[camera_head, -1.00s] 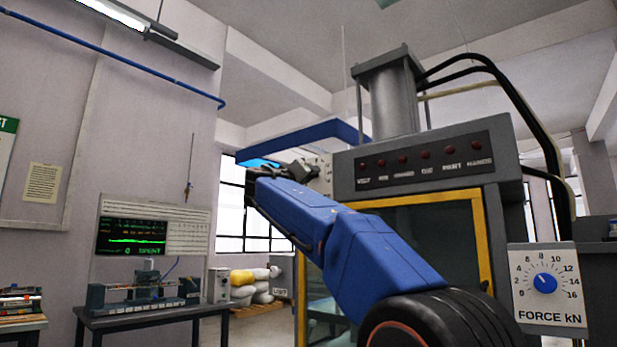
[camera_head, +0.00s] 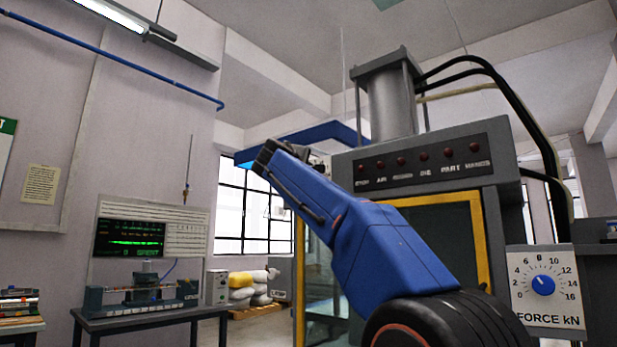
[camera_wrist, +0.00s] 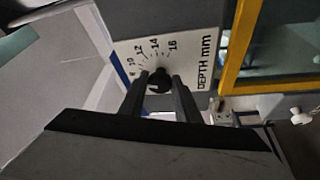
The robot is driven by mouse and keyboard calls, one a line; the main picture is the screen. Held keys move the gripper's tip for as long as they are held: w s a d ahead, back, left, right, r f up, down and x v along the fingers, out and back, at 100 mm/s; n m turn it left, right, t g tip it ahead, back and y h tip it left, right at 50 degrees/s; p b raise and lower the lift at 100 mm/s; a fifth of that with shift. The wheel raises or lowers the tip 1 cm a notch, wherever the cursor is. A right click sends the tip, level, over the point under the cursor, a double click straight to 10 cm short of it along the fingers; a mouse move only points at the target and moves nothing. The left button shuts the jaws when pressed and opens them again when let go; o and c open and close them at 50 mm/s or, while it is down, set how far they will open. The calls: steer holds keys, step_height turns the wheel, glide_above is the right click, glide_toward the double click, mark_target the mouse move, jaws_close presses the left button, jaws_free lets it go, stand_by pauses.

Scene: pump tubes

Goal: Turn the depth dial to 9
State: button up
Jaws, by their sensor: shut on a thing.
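The depth dial is a dark knob (camera_wrist: 159,80) on a white plate marked "DEPTH mm" (camera_wrist: 185,40), seen sideways in the wrist view. Numbers from about 8 to 16 show around it; the lower numbers are hidden. My gripper (camera_wrist: 160,90) has its two dark fingers on either side of the knob, shut on it. I cannot tell which number the pointer meets. In the head view my blue arm reaches up to the left side of the press, and my gripper and the dial are mostly hidden behind the wrist.
The grey press (camera_head: 437,157) has a yellow-framed window (camera_head: 484,240) and a row of red lamps. A "FORCE kN" dial (camera_head: 543,286) with a blue knob is at the right. A bench (camera_head: 150,312) with a small rig stands at the left.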

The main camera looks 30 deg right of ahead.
stand_by(0.5)
steer(key=o, duration=1)
steer(key=shift+o, duration=0.2)
steer(key=shift+a, duration=0.1)
steer(key=v, duration=1.7)
steer(key=shift+s+a+r, duration=0.1)
